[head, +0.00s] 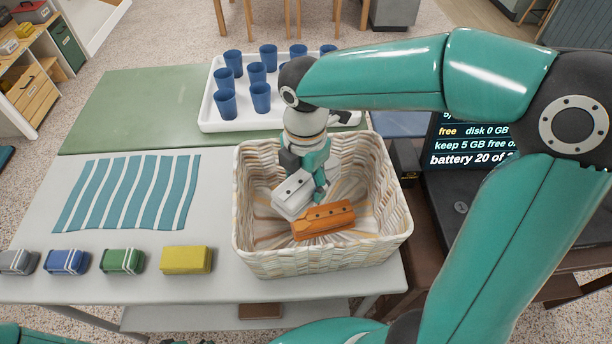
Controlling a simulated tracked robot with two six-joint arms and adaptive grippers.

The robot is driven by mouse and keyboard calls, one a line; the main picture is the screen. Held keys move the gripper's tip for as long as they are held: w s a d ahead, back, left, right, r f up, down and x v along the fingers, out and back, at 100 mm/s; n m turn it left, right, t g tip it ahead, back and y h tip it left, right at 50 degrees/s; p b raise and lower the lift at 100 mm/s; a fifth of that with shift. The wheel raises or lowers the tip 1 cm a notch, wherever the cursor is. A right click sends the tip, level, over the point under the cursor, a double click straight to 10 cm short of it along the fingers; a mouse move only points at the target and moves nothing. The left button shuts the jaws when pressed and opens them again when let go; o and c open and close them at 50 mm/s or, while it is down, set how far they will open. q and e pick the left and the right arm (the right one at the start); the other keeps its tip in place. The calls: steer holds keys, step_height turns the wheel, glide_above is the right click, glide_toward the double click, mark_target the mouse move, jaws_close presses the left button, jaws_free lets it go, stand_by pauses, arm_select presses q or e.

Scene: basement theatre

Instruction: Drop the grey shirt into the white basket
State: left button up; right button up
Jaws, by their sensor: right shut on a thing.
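The white woven basket (320,262) stands at the right end of the light table. My right gripper (307,178) reaches down inside it from above. It is shut on the pale grey shirt (292,196), a folded bundle with dark buttons. The grey shirt is inside the basket's walls, beside and partly over an orange folded shirt (324,221) lying in the basket. Whether the grey shirt touches the orange one or the basket floor I cannot tell. My left gripper is out of view.
A grey roll (18,262), blue roll (66,262), green roll (122,261) and yellow bundle (186,260) line the front edge. A blue-striped cloth (128,195) lies behind them. A white tray (205,118) of blue cups stands behind the basket, a screen (470,142) to its right.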

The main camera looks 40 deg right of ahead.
mark_target(306, 179)
steer(key=o, duration=1.3)
steer(key=shift+s, duration=0.1)
steer(key=shift+c, duration=0.2)
step_height(306, 179, up, 11)
steer(key=shift+f, duration=0.15)
steer(key=shift+r, duration=0.55)
